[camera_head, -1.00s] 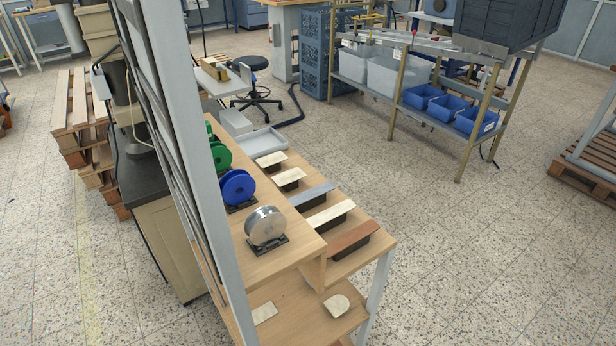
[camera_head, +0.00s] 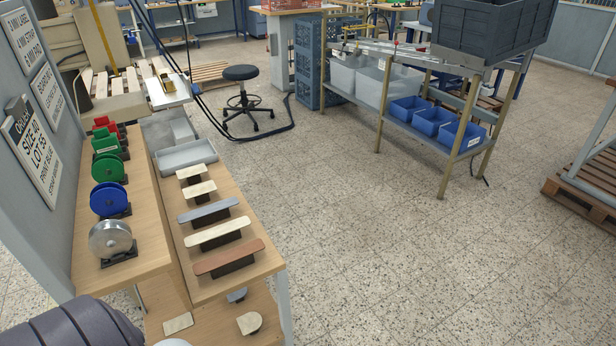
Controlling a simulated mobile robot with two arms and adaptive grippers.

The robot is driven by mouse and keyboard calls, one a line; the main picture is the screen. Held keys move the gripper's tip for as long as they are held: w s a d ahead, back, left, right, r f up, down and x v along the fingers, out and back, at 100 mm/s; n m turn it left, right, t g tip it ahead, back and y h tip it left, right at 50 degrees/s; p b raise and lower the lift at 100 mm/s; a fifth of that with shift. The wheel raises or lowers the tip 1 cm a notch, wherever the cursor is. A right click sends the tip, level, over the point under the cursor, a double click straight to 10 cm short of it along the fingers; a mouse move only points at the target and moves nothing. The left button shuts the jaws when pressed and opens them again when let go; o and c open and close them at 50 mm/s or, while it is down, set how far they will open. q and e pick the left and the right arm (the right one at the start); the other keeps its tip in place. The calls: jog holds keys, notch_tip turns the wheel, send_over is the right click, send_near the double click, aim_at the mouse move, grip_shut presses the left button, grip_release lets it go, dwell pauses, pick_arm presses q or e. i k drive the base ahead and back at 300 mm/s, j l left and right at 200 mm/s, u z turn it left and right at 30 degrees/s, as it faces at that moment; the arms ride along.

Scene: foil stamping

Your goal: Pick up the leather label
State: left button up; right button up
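A brown, leather-coloured strip (camera_head: 229,258) lies flat on a dark block at the near end of the wooden bench. Behind it on similar blocks are a long cream strip (camera_head: 217,232), a grey-blue strip (camera_head: 208,211) and two short cream pieces, the nearer one (camera_head: 199,190) and the farther one (camera_head: 190,172). On the lower shelf lie a flat cream rectangle (camera_head: 178,323) and a cream piece with a rounded end (camera_head: 249,323). No label is marked as leather, so I cannot tell for certain which one is. Neither gripper is in view.
A raised shelf (camera_head: 85,250) left of the strips holds silver, blue, green and red reels. A grey tray (camera_head: 186,156) sits behind the strips. A panel with signs (camera_head: 32,150) stands at left. A rack with blue bins (camera_head: 431,122) is farther back.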

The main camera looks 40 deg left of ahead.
aim_at(201, 189)
jog(key=i+l+z, duration=0.25)
jog(key=i, duration=0.2)
jog(key=i+l+z, duration=0.25)
jog(key=i, duration=0.25)
jog(key=i+u, duration=0.5)
jog(key=i+l+u, duration=0.15)
jog(key=i+u, duration=0.15)
jog(key=u, duration=0.2)
jog(key=i+u, duration=0.15)
jog(key=u, duration=0.35)
jog(key=i+u, duration=0.15)
jog(key=u, duration=0.35)
jog(key=i+l+u, duration=0.1)
jog(key=u, duration=0.4)
jog(key=i+l+u, duration=0.15)
jog(key=u, duration=0.35)
jog(key=i+l+u, duration=0.15)
jog(key=u, duration=0.35)
